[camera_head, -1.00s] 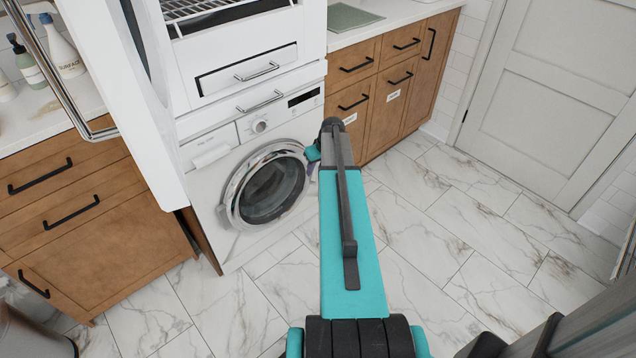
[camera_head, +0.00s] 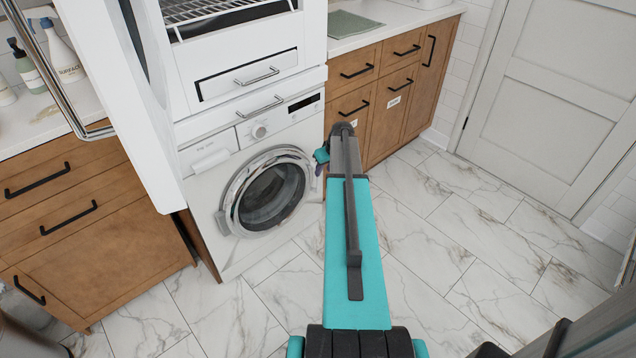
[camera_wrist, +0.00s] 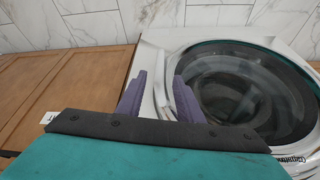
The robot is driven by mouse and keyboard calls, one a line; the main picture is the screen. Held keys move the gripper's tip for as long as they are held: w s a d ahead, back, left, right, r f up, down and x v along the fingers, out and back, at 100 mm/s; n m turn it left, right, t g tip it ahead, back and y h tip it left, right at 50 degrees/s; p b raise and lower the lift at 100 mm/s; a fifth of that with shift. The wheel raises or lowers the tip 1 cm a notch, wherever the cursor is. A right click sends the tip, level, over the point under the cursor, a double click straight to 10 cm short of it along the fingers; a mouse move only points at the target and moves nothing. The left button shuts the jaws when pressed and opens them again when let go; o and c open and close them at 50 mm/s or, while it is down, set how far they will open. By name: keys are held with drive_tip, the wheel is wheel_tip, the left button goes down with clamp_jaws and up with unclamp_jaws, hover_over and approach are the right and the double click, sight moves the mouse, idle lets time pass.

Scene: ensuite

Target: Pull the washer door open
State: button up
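The washer (camera_head: 215,245) is white and stands under a white upper unit. Its round door (camera_head: 272,196) has a chrome ring and dark glass, and looks shut. My teal arm reaches to the door's right side there, and the arm mostly hides the gripper. In the wrist view, which shows the floor at the top, my gripper (camera_wrist: 160,88) has two purple fingers spread apart with nothing held. The right finger overlaps the edge of the door (camera_wrist: 235,90); I cannot tell whether it touches.
Wooden cabinets with black handles stand right (camera_head: 385,100) and left (camera_head: 85,215) of the washer. A large white door panel (camera_head: 120,100) with a chrome bar hangs open at upper left. The marble-tiled floor (camera_head: 470,235) is clear at right. A white room door (camera_head: 550,100) is beyond.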

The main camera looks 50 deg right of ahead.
sight(318, 187)
drive_tip(key=x, duration=1.1)
drive_tip(key=shift+f, duration=0.15)
drive_tip(key=shift+c, duration=0.4)
clamp_jaws()
